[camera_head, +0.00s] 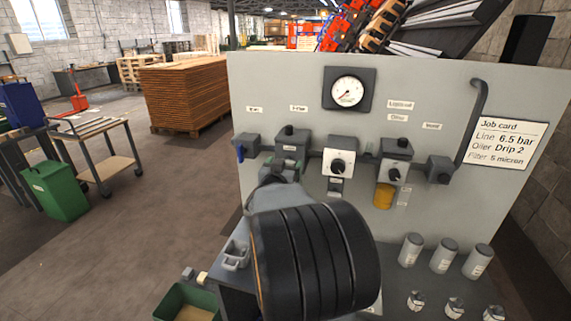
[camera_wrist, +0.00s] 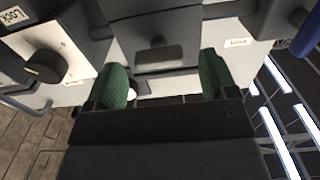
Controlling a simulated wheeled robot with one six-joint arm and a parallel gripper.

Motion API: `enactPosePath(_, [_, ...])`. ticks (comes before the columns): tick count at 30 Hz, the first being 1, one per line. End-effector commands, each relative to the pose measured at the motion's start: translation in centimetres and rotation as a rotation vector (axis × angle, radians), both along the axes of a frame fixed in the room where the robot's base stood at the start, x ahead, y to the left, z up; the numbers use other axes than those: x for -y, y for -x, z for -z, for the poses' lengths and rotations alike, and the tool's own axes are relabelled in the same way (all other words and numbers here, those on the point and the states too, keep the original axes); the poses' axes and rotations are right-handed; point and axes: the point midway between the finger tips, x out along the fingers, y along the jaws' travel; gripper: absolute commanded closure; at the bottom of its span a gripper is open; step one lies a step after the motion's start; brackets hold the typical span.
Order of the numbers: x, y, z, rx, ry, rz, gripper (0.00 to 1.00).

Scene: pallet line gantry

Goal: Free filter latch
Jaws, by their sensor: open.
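The grey filter unit (camera_head: 291,146) is on the upright panel, second from left; my arm hides its lower part in the head view. In the wrist view the picture is turned over, and the filter's grey body (camera_wrist: 155,28) fills the top middle. No contact is visible, and nothing is held.
The regulator knob (camera_head: 337,167) and the amber-bowled oiler (camera_head: 384,195) are right of the filter; a blue-levered valve (camera_head: 246,146) is close on its left. Grey canisters (camera_head: 443,256) stand on the lower right shelf. A green bin (camera_head: 190,302) is at lower left. The floor at left has free room.

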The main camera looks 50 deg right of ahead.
Motion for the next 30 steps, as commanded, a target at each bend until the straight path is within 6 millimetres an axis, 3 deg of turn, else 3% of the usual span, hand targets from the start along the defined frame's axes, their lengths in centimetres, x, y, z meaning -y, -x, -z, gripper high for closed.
enactPosePath(14, [0.82, -0.39, 0.04, 0.0, -0.001, 0.0, 0.21])
enactPosePath(30, [0.79, -0.4, 0.03, 0.0, -0.001, 0.0, 0.71])
